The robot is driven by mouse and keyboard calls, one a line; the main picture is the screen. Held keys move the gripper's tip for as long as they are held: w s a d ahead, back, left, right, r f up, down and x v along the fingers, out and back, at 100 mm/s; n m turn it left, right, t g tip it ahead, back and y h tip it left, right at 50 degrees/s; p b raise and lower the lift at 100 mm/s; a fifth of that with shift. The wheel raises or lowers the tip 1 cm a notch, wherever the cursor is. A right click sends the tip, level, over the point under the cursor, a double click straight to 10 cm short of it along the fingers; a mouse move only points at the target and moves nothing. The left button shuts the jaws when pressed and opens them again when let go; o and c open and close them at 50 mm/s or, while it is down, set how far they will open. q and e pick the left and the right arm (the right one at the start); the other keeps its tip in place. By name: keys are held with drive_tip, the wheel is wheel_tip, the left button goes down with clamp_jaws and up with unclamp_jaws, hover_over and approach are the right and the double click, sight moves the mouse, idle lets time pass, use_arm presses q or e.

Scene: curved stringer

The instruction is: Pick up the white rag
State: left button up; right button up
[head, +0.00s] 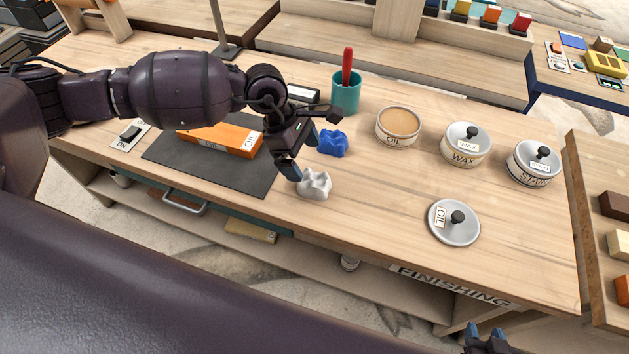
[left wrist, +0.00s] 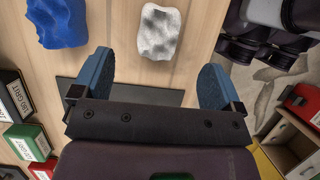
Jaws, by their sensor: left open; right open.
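The white rag (head: 314,184) is a small crumpled lump on the wooden bench, near its front edge. In the left wrist view the white rag (left wrist: 159,31) lies ahead of the fingers, between their lines. My left gripper (head: 302,156) is open and empty, above and just behind the rag, apart from it. Its two blue fingers (left wrist: 155,82) are spread wide in the left wrist view. My right gripper (head: 485,335) shows only its fingertips at the bottom edge of the head view, open, low in front of the bench.
A blue rag (head: 333,143) lies close behind the white one. An open oil can (head: 398,127), wax can (head: 465,145), stain can (head: 534,163) and loose oil lid (head: 454,222) stand to the right. An orange oil-labelled board (head: 220,138) lies on a dark mat (head: 180,158) at left.

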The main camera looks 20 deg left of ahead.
sight(314, 176)
use_arm(q)
drive_tip(key=shift+x, duration=2)
drive_tip(key=x, duration=0.3)
drive_tip(key=shift+f, duration=0.35)
drive_tip(key=shift+c, duration=0.8)
drive_tip(key=c, duration=0.8)
drive_tip(key=shift+r, duration=0.5)
wheel_tip(314, 176, up, 19)
drive_tip(key=shift+p, duration=0.45)
use_arm(e)
drive_tip(key=shift+w+r, duration=0.3)
drive_tip(key=shift+r, duration=0.35)
